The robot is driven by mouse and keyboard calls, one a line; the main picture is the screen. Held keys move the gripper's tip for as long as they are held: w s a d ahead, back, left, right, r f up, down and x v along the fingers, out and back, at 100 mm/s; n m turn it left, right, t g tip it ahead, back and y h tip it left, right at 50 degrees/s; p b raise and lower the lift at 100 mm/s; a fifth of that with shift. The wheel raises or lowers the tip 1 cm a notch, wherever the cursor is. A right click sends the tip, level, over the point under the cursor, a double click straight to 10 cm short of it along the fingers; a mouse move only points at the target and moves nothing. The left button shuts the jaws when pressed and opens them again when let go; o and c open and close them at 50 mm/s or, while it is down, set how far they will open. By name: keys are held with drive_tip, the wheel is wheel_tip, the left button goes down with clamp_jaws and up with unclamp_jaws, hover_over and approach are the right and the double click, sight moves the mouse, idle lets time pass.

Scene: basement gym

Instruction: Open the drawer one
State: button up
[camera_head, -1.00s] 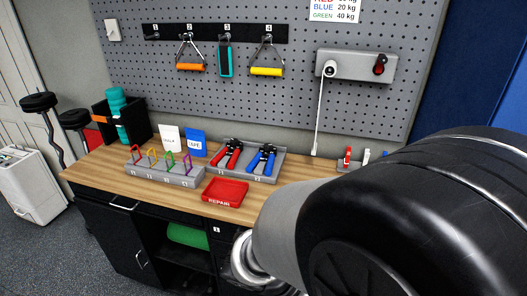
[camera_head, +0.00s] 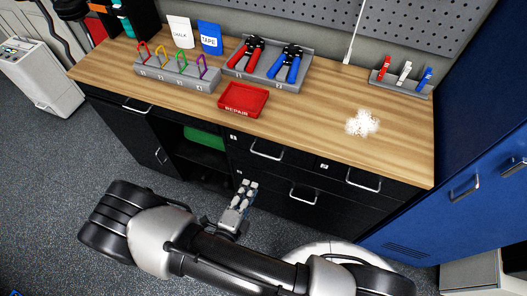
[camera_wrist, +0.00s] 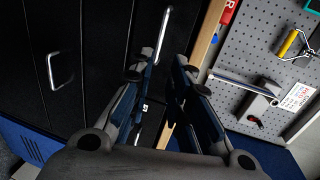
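Drawer one (camera_head: 250,155) is a black drawer front under the worktop, marked with a small "1" and fitted with a metal bar handle (camera_head: 266,154). It looks closed. My gripper (camera_head: 243,190) is in front of the cabinet, below and a little left of this handle, apart from it. In the wrist view my gripper (camera_wrist: 160,68) has its two fingers spread with nothing between them. A bar handle (camera_wrist: 163,32), which appears to be drawer one's, is beyond the fingertips. The wrist picture is turned on its side.
Drawer two (camera_head: 345,178) is to the right, with another drawer handle (camera_head: 303,197) below. An open shelf with a green bin (camera_head: 205,138) is left. The wooden worktop (camera_head: 310,115) holds a red repair tray (camera_head: 243,99) and white powder (camera_head: 362,123). A blue locker (camera_head: 450,190) stands right.

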sight(266, 156)
drive_tip(key=b+x, duration=0.3)
drive_tip(key=x, duration=1.3)
drive_tip(key=shift+w+d, duration=0.1)
drive_tip(key=shift+w, duration=0.1)
drive_tip(key=shift+c, duration=0.2)
clamp_jaws()
